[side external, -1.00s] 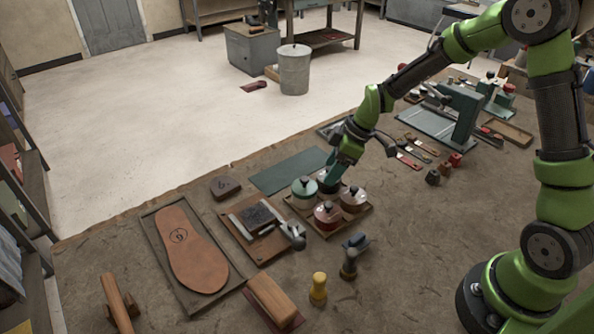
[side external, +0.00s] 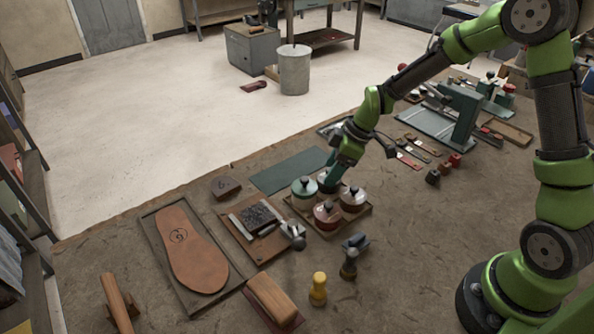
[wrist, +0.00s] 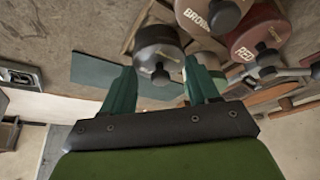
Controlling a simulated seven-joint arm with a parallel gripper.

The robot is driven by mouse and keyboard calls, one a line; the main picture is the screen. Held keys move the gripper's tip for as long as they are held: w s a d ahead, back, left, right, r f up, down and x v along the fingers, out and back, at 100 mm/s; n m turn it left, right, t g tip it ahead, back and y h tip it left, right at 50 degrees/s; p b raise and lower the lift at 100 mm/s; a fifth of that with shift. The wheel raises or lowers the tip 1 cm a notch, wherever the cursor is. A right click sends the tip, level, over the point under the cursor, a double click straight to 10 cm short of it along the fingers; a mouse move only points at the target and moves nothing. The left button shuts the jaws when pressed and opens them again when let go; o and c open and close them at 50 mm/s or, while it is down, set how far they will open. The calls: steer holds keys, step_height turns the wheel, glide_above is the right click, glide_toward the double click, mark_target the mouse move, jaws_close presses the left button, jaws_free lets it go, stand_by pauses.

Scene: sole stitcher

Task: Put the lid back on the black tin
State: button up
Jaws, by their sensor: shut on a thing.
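My gripper (side external: 331,175) reaches down over the black tin at the back of a wooden tray (side external: 368,215). In the wrist view, my gripper's fingers (wrist: 163,66) stand on both sides of a dark round lid (wrist: 156,36) with a knob and hold it by its rim. The black tin (side external: 326,186) is mostly hidden by my gripper and the other tins in the side view. The lid is at the tin's position; I cannot tell whether it is fully seated.
The mint tin (side external: 304,193), red tin (side external: 326,218) and brown tin (side external: 353,202) stand close around it with lids on. A green mat (side external: 288,171) lies behind the tray.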

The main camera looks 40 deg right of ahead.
steer(key=o, duration=1.1)
steer(key=shift+o, duration=0.3)
steer(key=shift+o, duration=0.6)
steer(key=shift+r, duration=0.1)
steer(key=shift+r, duration=3.4)
jaws_close()
